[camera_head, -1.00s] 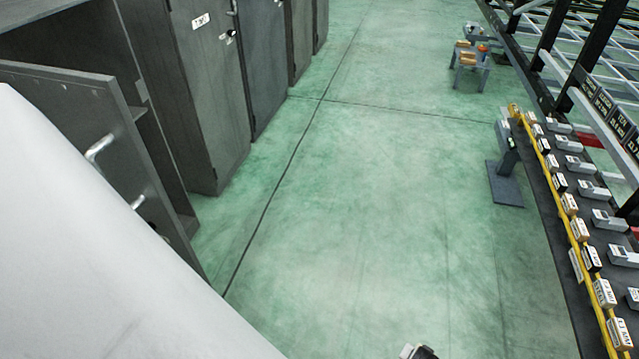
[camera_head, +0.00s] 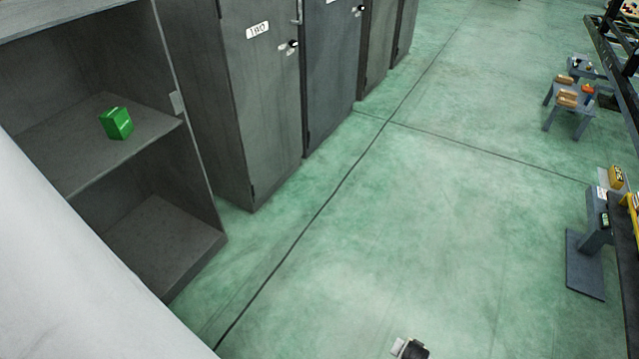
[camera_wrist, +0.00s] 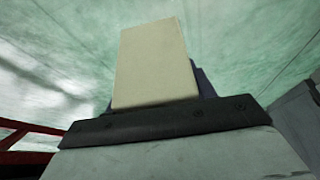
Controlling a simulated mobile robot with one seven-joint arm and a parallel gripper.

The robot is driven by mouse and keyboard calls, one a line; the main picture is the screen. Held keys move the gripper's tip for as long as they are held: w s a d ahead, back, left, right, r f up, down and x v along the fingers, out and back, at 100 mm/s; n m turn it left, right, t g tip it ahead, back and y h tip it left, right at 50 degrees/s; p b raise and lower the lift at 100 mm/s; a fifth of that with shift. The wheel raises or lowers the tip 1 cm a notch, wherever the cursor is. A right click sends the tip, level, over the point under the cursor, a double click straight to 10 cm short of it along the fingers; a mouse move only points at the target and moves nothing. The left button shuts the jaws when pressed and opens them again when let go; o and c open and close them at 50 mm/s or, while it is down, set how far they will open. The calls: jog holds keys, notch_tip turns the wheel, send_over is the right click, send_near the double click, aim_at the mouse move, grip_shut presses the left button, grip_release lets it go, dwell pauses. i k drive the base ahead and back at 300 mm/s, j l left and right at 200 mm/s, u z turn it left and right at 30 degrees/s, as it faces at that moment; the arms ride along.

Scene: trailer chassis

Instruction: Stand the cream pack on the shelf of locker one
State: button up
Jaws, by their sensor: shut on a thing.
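The cream pack (camera_wrist: 150,62) is a plain pale block in the wrist view. My gripper (camera_wrist: 165,120) is shut on its near end, and the rest of the pack sticks out past the dark jaw over green floor. The open grey locker (camera_head: 197,160) is at the left of the head view, next to the locker labelled two, but its own label is not visible. Its shelf (camera_head: 75,148) holds a green pack (camera_head: 117,123) and has bare room around it. The pack in my gripper cannot be made out clearly in the head view.
Shut grey lockers (camera_head: 265,110) continue to the right of the open one. A small grey stool (camera_head: 575,100) with items and a grey stand (camera_head: 590,250) are at the right. The green floor (camera_head: 400,220) between is clear. My white arm covers the lower left.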

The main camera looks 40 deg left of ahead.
aim_at(89, 156)
jog(key=i+u, duration=0.2)
jog(key=i, duration=0.5)
jog(key=i+u, duration=0.2)
jog(key=i, duration=0.5)
jog(key=i+l+u, duration=0.2)
jog(key=i, duration=0.45)
jog(key=u, duration=0.35)
jog(key=i+u, duration=0.15)
jog(key=u, duration=0.55)
jog(key=i+l, duration=0.05)
